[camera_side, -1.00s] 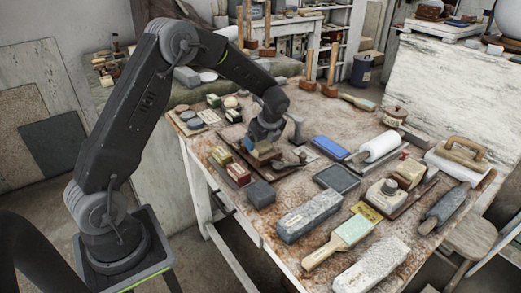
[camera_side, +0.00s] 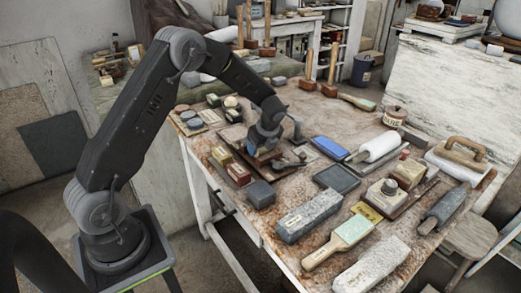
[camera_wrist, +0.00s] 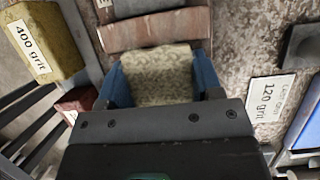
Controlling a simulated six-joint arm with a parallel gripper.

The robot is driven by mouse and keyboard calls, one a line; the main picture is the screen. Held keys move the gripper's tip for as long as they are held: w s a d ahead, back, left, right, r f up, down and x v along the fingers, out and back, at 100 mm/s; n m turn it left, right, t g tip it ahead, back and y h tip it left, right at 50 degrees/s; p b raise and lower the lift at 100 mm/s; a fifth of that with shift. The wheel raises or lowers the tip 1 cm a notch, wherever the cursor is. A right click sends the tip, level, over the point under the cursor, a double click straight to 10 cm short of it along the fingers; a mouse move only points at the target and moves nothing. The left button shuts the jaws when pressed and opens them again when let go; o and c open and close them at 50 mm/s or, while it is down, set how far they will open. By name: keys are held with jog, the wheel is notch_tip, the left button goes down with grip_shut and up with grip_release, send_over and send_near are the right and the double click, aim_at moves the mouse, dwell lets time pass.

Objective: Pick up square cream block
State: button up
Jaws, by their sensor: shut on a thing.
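The cream block (camera_wrist: 158,72), speckled and squarish, sits between the two blue fingers of my gripper (camera_wrist: 161,82) in the wrist view. The fingers are shut on its left and right sides. In the side view my gripper (camera_side: 264,150) points down at the near left part of the table, low among small blocks. The cream block is mostly hidden by the fingers there, so I cannot tell whether it still touches what lies under it.
A reddish-brown block (camera_wrist: 155,28) lies just beyond the cream block. A yellow 400 grit block (camera_wrist: 46,42) is to the left, and a white 120 grit label (camera_wrist: 268,104) is to the right. A dark grey block (camera_side: 261,194) stands near the table's front edge.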

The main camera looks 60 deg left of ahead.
jog(key=c, duration=0.3)
jog(key=shift+r, duration=0.1)
notch_tip(320, 180, up, 9)
jog(key=shift+a+r, duration=0.1)
jog(key=shift+a, duration=0.05)
jog(key=a+f, duration=0.2)
jog(key=a, duration=1.4)
jog(key=shift+f, duration=0.15)
